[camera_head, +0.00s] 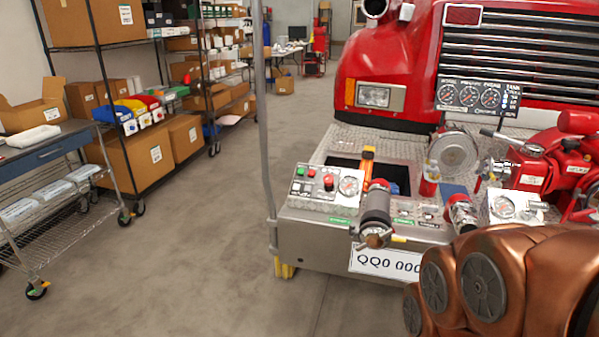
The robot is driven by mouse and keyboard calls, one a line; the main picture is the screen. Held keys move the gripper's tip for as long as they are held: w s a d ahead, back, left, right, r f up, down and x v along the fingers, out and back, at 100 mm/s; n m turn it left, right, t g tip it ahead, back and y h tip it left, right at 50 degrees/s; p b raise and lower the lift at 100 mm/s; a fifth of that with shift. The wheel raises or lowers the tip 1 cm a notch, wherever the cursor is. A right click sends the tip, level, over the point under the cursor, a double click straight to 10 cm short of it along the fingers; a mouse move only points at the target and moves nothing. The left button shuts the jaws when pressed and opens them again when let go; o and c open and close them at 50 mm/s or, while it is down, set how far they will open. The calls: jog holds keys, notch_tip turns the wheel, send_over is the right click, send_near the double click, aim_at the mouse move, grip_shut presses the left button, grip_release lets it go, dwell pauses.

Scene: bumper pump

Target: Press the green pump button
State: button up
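The green pump button (300,171) is a small button at the upper left of a sloped metal control panel (311,201). The panel sits on the left part of the red truck's bumper. A red button (312,172) is just right of the green one, and a larger red knob (328,181) is further right, beside a round gauge (348,186). Whether the green button is pressed in cannot be told. My copper-coloured arm fills the lower right corner, well right of the panel. My gripper is not in view.
A dark hose fitting (377,209) sticks out from the bumper (310,237) right of the panel. A thin vertical pole (264,120) stands at the bumper's left end. Open floor (190,250) lies to the left, with a wheeled cart (60,200) and shelves of boxes beyond.

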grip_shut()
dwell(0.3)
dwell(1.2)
